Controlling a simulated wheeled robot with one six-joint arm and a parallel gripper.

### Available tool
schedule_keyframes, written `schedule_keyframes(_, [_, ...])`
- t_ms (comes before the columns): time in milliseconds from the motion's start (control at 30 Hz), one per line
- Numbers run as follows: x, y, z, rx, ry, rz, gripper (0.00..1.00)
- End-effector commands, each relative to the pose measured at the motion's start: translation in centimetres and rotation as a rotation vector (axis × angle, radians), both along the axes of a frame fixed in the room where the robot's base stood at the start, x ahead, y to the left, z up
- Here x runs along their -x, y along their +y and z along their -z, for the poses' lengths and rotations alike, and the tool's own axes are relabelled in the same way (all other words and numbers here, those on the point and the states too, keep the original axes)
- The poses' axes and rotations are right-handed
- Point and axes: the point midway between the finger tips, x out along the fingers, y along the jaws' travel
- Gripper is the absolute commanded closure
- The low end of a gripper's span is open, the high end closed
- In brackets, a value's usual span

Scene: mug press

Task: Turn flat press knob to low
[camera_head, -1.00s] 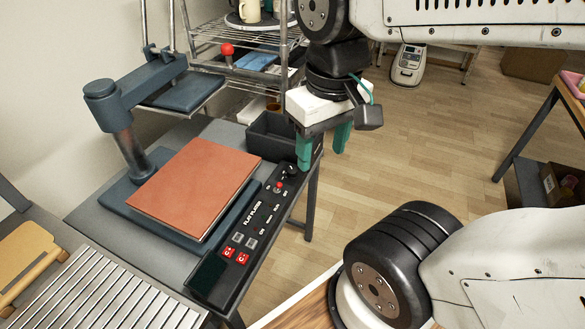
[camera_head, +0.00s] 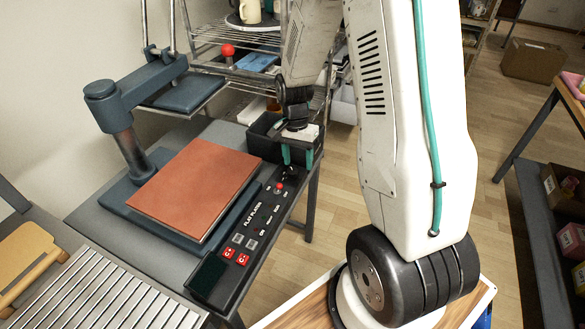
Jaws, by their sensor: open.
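The flat press has a brown-red platen pad (camera_head: 195,185) and a black control panel (camera_head: 213,279) along its right side. The panel's black knob (camera_head: 288,173) sits at its far end, just beyond a small red button or light (camera_head: 280,187). The knob is small and partly covered by my gripper, so its setting cannot be read. My gripper (camera_head: 297,157) is open and points down over the far end of the panel, its two green fingers just above or around the knob. I cannot tell if they touch it.
A dark open bin (camera_head: 262,139) stands just behind my gripper. The press's blue-grey swing arm (camera_head: 150,88) is on the left, over the grey table (camera_head: 90,217). A wire shelf (camera_head: 215,45) stands behind. Slatted metal (camera_head: 100,295) lies in front.

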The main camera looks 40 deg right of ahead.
Motion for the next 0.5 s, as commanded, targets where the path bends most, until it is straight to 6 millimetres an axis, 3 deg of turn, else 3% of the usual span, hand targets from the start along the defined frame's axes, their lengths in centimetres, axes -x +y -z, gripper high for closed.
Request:
schedule_keyframes(67, [-2.1,-0.8,1.4,0.031,-0.046,0.115,0.46])
schedule_keyframes(200, [-4.6,-1.5,0.9,0.067,-0.136,0.264,0.46])
schedule_keyframes(367, [-4.9,-1.6,1.4,0.075,-0.152,0.333,0.46])
schedule_keyframes(500, [-4.8,-1.5,3.2,0.075,-0.148,0.336,0.46])
